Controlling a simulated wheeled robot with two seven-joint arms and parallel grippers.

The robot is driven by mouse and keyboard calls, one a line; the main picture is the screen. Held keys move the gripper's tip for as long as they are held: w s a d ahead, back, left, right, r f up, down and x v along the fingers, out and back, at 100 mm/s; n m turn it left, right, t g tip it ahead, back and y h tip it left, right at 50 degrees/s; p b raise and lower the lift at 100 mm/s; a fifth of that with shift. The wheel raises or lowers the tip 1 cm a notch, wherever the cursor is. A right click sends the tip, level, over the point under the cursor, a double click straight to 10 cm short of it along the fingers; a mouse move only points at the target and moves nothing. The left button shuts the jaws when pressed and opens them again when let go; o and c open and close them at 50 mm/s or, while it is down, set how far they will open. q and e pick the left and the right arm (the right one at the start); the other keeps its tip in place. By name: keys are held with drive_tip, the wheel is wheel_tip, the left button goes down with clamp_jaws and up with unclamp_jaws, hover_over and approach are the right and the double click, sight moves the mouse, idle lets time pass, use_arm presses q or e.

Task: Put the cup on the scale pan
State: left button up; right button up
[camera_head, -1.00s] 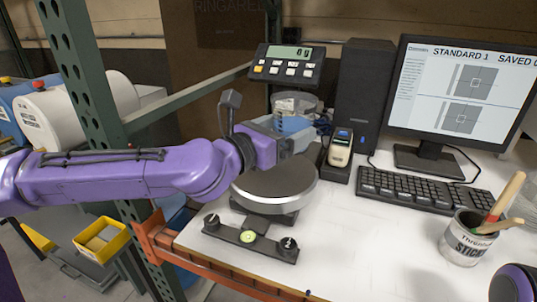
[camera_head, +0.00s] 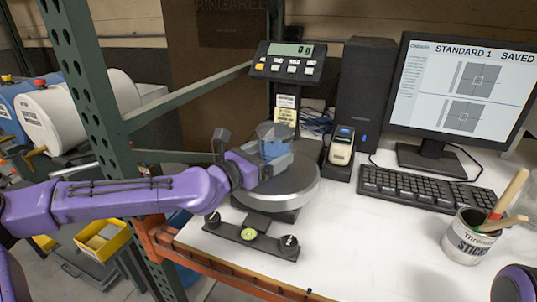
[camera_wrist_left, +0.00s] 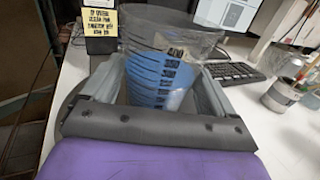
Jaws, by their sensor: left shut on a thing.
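The cup (camera_head: 273,143) is clear, with blue content and dark level marks. It also shows between the fingers in the left wrist view (camera_wrist_left: 160,70). My left gripper (camera_head: 272,163) is shut on the cup and holds it upright over the scale pan (camera_head: 290,190), a round grey metal disc. The fingers hide the cup's base, so I cannot tell whether it touches the pan. The scale display (camera_head: 291,50) reads 0 g. My right gripper is not clearly seen; only a purple part of my right arm shows at the lower right corner.
Behind and right of the scale are a handheld device in its cradle (camera_head: 341,148), a black speaker-like box (camera_head: 364,90), a monitor (camera_head: 465,90) and a keyboard (camera_head: 415,190). A can of brushes (camera_head: 466,240) stands at right. A green post (camera_head: 95,110) rises at left.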

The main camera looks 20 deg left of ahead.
use_arm(q)
drive_tip(key=shift+f, duration=0.2)
drive_tip(key=o, duration=1.1)
drive_tip(key=shift+r, duration=0.3)
drive_tip(key=p+v, duration=1.2)
drive_tip(key=p, duration=0.3)
